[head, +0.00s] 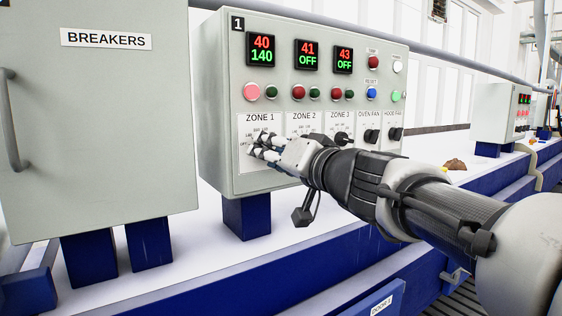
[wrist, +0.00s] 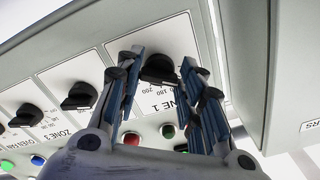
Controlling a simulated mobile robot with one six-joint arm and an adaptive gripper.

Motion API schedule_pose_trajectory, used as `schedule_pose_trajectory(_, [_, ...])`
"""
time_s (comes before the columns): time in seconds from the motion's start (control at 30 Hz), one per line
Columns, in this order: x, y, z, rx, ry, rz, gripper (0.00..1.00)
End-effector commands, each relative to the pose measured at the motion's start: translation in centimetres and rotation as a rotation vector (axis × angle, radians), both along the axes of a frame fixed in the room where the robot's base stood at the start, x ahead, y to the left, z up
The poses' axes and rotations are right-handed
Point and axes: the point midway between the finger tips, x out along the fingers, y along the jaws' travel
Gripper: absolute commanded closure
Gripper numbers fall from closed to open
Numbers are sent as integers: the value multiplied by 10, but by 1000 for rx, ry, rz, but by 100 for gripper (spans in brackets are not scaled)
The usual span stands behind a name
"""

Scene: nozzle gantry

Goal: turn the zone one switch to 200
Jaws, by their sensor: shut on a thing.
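The control box (head: 222,80), marked 1, has a ZONE 1 plate (head: 259,118) at its lower left. My gripper (head: 258,146) is at that plate, its fingers covering most of the switch in the head view. In the wrist view, the black zone one switch (wrist: 158,69) sits between the two fingers of my gripper (wrist: 160,68), which is shut on it. Scale marks 160, 180 and 200 show beside the switch; where its pointer stands is hard to tell. The zone one display (head: 261,49) reads 40 in red above 140 in green.
Red and green buttons (head: 298,92) sit above the plates. A BREAKERS cabinet (head: 100,120) with a handle stands at the left, across a gap.

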Motion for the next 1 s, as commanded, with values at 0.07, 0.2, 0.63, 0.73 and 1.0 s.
schedule_pose_trajectory(0.07, [0, 0, -2, 58, 38, -1, 89])
schedule_pose_trajectory(0.2, [0, 1, -2, 169, 113, 1, 89])
schedule_pose_trajectory(0.63, [-1, 2, 1, 508, 343, 1, 89])
schedule_pose_trajectory(0.73, [-1, 2, 2, 585, 396, 1, 89])
schedule_pose_trajectory(1.0, [-1, 2, 3, 800, 541, 1, 89])
